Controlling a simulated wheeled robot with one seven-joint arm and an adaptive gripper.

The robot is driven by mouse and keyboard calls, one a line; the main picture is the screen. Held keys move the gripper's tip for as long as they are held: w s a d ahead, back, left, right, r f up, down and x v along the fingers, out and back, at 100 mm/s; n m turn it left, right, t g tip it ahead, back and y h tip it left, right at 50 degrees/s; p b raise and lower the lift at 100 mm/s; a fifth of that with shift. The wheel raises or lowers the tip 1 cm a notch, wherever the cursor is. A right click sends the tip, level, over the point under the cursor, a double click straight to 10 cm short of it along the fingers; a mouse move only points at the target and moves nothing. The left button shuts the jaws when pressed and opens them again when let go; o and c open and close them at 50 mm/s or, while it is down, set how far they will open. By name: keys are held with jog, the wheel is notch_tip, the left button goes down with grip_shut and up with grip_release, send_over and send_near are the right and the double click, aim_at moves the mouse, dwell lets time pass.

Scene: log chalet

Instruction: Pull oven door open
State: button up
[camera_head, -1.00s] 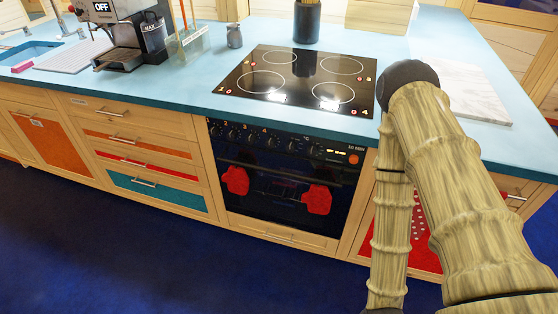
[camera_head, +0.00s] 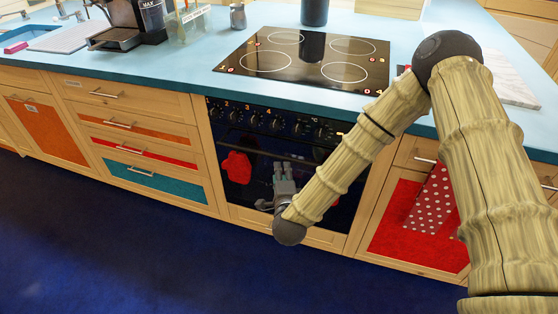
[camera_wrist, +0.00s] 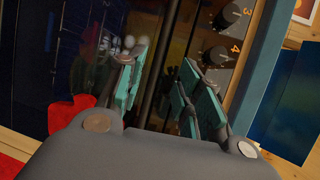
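The oven (camera_head: 300,125) is built into the counter, and its dark glass door (camera_head: 255,190) is shut. Its dark handle bar (camera_head: 262,153) runs across the top of the door, partly hidden by my arm. My gripper (camera_head: 284,167) is in front of the door, just below the handle, fingers pointing up and toward the door. In the wrist view my gripper (camera_wrist: 163,88) has its teal-padded fingers apart, with a dark bar (camera_wrist: 160,62), seemingly the handle, between them in the picture. Contact cannot be told. A red mitt (camera_head: 236,167) hangs on the door at left.
Oven knobs (camera_head: 254,119) line the panel above the door. The hob (camera_head: 305,62) is on the blue counter (camera_head: 150,70). Wooden drawers (camera_head: 150,152) stand left, and a red cabinet (camera_head: 395,230) with a dotted towel (camera_head: 432,205) right. The blue floor (camera_head: 120,250) in front is clear.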

aim_at(279, 158)
jog(key=w, duration=0.3)
jog(key=w+f, duration=0.1)
jog(key=w, duration=0.2)
jog(key=w+a+f, duration=0.1)
jog(key=w, duration=0.3)
jog(key=shift+c, duration=0.3)
grip_shut()
